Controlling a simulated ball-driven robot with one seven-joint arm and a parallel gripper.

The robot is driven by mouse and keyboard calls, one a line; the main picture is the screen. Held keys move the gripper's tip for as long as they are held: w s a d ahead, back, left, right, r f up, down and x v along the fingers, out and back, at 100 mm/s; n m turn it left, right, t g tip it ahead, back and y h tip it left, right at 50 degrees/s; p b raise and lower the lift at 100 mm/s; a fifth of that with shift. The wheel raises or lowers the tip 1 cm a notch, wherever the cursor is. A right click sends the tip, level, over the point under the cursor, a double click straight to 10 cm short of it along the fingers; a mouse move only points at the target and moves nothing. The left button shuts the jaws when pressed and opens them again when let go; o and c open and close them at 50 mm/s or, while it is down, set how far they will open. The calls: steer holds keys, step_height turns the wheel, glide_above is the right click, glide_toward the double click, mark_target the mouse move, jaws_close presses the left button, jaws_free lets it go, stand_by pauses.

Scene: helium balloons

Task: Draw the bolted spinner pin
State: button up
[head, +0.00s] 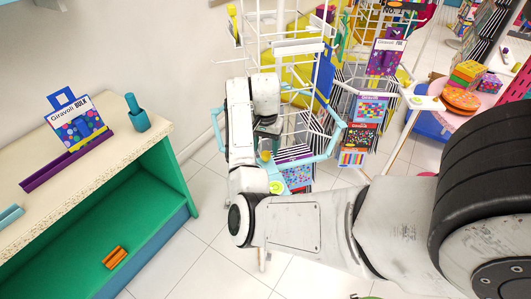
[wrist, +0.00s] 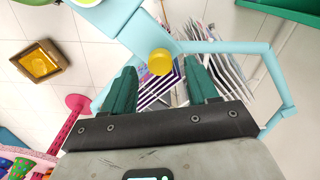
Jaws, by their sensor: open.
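A round yellow knob, which looks like the spinner pin (wrist: 160,61), sits on the light blue frame of a wire display rack (wrist: 222,47). In the wrist view it shows between the tips of my gripper's (wrist: 160,66) two dark green fingers. The fingers are open, with a gap on each side of the knob, and hold nothing. I cannot tell how far the knob is beyond the tips. In the head view a small yellow spot, likely the same knob (head: 266,155), shows beside my wrist above the rack's light blue bars (head: 328,143). My arm partly hides the rack.
Striped and patterned cards (wrist: 222,77) fill the rack below the light blue bars. A green counter (head: 150,190) with a speckled top stands at left. A pink round table (head: 480,112) with boxes is at right. Tiled floor (head: 200,235) lies open between.

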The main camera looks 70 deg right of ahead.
mark_target(265, 154)
steer(key=shift+f, duration=1.55)
jaws_close()
